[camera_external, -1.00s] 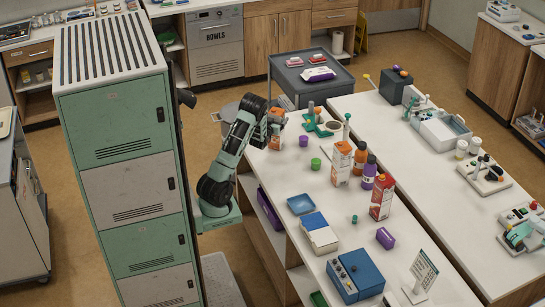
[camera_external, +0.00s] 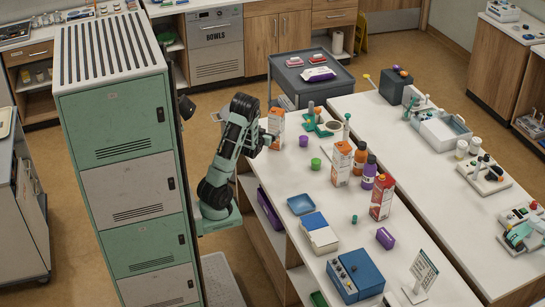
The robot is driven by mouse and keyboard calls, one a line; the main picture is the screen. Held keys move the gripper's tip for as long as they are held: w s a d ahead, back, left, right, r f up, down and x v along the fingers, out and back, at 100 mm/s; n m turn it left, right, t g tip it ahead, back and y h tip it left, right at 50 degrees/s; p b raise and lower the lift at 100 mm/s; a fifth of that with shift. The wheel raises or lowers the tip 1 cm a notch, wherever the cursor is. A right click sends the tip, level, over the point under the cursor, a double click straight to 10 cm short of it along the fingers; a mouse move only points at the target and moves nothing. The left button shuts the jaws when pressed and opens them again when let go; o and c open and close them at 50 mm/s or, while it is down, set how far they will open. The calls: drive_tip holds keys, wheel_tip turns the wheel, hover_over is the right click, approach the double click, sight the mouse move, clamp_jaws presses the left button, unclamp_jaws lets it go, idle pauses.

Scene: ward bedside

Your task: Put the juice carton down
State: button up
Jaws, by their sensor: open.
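A white and orange juice carton (camera_external: 276,129) stands upright on the white table near its left edge. My gripper (camera_external: 267,141) is open just left of this carton; whether it touches it cannot be told. A second orange and white carton (camera_external: 342,164) stands near the table's middle. A red carton (camera_external: 381,198) stands further toward the front.
Orange (camera_external: 360,158) and purple (camera_external: 369,171) bottles stand by the middle carton. A green cup (camera_external: 316,164) and a small purple cup (camera_external: 303,141) are close to the left carton. A blue tray (camera_external: 301,204) lies nearer the front.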

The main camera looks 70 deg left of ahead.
drive_tip(key=s+d+f+g+h, duration=0.1)
drive_tip(key=s+d+g+h, duration=0.4)
drive_tip(key=s+d, duration=0.4)
drive_tip(key=s+d+f+m+g+h, duration=0.1)
drive_tip(key=s+d+f+g+h, duration=0.1)
drive_tip(key=s+d+g+h, duration=0.4)
drive_tip(key=s+d, duration=0.3)
drive_tip(key=s, duration=0.2)
drive_tip(key=shift+s+d+f, duration=0.15)
drive_tip(key=shift+f, duration=0.15)
wheel_tip(320, 180, up, 7)
drive_tip(key=p, duration=0.7)
wheel_tip(320, 180, down, 24)
drive_tip(key=b, duration=2.4)
drive_tip(key=shift+f+b, duration=0.25)
drive_tip(key=shift+b, duration=0.05)
drive_tip(key=shift+o, duration=0.4)
